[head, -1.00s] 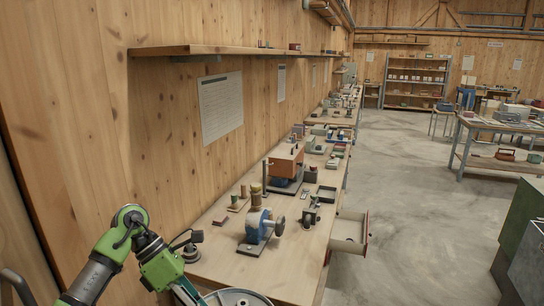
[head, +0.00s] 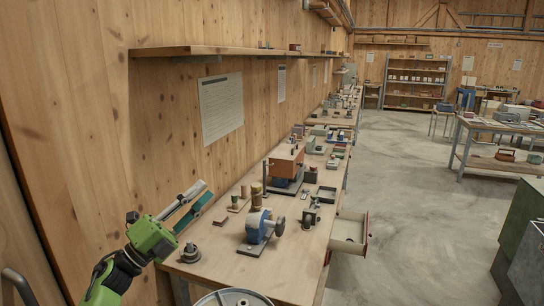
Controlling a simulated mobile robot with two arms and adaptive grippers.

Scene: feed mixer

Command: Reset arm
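My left gripper (head: 198,200) is raised at the lower left, in front of the wooden wall and above the near left corner of the workbench (head: 215,263). Its green wrist leads to two long fingers, one silvery and one teal, pointing up and right. A gap shows between the fingers and nothing is held. The gripper is apart from the bench and everything on it. My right gripper is not in view.
The bench holds a blue grinder-like machine (head: 257,224), an orange box-shaped machine (head: 285,160) and small parts. A shelf (head: 225,51) runs above. A round metal rim (head: 232,297) shows at the bottom. The concrete floor (head: 415,200) is clear.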

